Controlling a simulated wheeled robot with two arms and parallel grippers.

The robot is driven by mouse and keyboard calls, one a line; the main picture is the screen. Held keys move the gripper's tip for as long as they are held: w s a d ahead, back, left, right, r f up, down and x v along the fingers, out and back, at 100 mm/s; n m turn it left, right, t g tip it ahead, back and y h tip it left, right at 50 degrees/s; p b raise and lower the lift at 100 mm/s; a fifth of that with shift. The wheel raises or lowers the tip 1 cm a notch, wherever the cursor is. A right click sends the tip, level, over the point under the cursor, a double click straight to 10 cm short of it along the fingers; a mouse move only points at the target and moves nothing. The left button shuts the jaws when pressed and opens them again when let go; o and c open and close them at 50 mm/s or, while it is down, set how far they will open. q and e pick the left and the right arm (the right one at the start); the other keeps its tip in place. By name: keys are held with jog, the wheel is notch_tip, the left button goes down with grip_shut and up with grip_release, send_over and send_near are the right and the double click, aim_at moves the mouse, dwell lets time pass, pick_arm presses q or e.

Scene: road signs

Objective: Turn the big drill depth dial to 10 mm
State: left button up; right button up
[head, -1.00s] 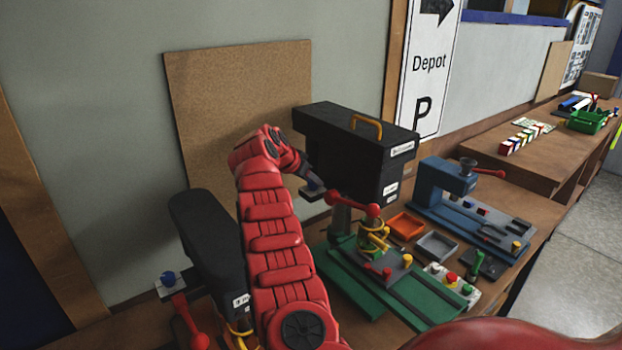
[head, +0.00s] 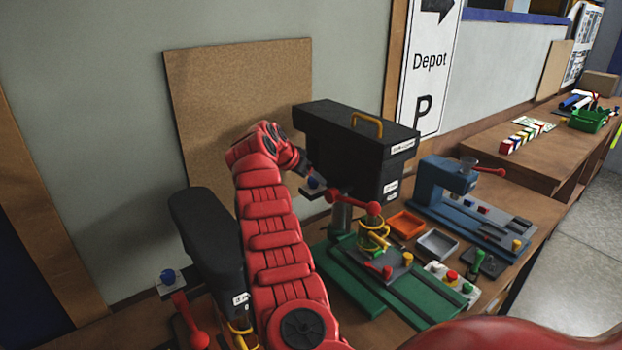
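The big drill (head: 358,150) is the large black machine with a yellow top handle and a green base. A small blue knob (head: 314,182), which looks like its depth dial, shows at its left side above a dark plate. My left arm reaches up and bends over toward this side. My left gripper (head: 308,174) is at the blue knob, touching or very close. Its fingers are dark and small here, so I cannot tell whether they grip the knob. The dial's scale and pointer cannot be read. My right gripper is not in view.
A red-knobbed lever (head: 352,202) stands out close to the gripper. A smaller black drill (head: 207,235) with its own blue knob (head: 168,277) is at lower left. Orange (head: 406,224) and grey (head: 437,244) trays and a blue machine (head: 444,184) stand right. Brown board (head: 240,105) is behind.

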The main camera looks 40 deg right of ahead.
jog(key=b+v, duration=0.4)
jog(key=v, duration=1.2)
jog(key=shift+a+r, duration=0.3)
